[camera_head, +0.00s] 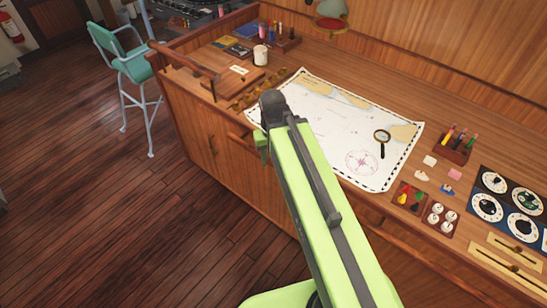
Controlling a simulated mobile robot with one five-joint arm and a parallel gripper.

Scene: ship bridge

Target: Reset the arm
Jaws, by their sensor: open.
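My arm (318,215), light green with dark grey strips, reaches up from the bottom of the head view. Its dark rounded joint (272,103) is at the far end, in front of the left edge of the chart in the picture. A small green part (262,143) shows just left of the arm below that joint. My gripper's jaws cannot be made out. No object is seen held.
A wooden chart desk has a map (345,125) with a magnifying glass (382,138) on it. A white mug (261,54), pen holder (454,142), small trays and a dial panel (508,203) stand around. A teal chair (122,55) is at left.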

